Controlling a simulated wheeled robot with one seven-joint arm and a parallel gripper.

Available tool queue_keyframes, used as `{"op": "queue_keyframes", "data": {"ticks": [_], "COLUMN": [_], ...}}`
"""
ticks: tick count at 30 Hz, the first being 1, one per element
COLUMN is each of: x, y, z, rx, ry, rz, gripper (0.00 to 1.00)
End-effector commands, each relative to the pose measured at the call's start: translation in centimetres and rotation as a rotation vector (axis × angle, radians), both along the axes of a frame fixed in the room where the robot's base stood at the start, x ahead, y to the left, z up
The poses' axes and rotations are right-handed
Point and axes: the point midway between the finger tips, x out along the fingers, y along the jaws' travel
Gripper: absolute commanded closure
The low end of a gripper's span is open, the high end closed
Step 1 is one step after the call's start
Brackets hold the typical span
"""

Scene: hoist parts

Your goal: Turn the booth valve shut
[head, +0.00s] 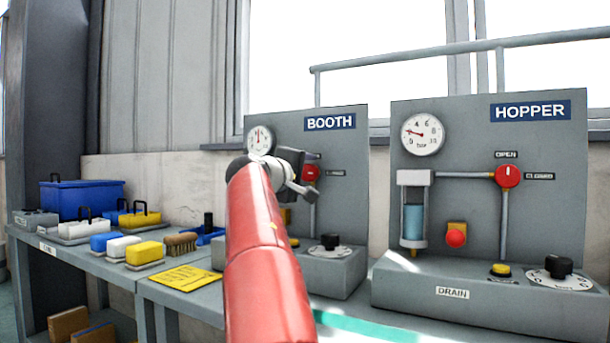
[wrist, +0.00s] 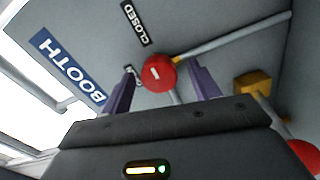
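The booth valve is a round red knob (head: 310,174) on the grey panel under the BOOTH sign (head: 330,122). In the wrist view the knob (wrist: 159,73) bears a short white mark. A CLOSED label (wrist: 136,22) is there above it, and a second label is partly hidden by a finger. My gripper (wrist: 162,88) is open, with its two purple fingers on either side of the knob and a gap at each side. I cannot tell how deep the knob sits between them. In the head view my gripper (head: 301,184) is at the knob, and my red arm hides part of the booth panel.
The HOPPER panel (head: 555,150) stands to the right with its own red knob (head: 508,176). The booth base has a black dial (head: 330,241). Brushes, coloured blocks and a blue box (head: 82,198) occupy the left bench. A yellow sheet (head: 186,277) lies there.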

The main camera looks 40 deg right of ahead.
Motion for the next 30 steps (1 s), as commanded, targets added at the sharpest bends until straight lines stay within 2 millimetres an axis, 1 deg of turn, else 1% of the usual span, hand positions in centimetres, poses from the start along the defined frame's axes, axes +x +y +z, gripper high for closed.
{"op": "queue_keyframes", "data": {"ticks": [5,8,11,18,21,25,30], "x": [0.0,-0.2,-0.7,-2.2,-2.6,-3.0,-3.0], "y": [0.0,0.5,1.8,5.6,6.6,7.2,7.3], "z": [0.1,0.0,-0.1,-0.1,-0.1,0.0,0.0], "rx": [-0.001,-0.002,-0.001,0.0,-0.001,-0.002,-0.001], "ry": [0.0,-0.001,-0.002,-0.002,0.0,0.0,0.0], "rz": [0.001,0.002,0.005,0.004,0.003,0.002,0.001], "gripper": [0.39,0.39,0.39,0.39,0.39,0.39,0.39]}}
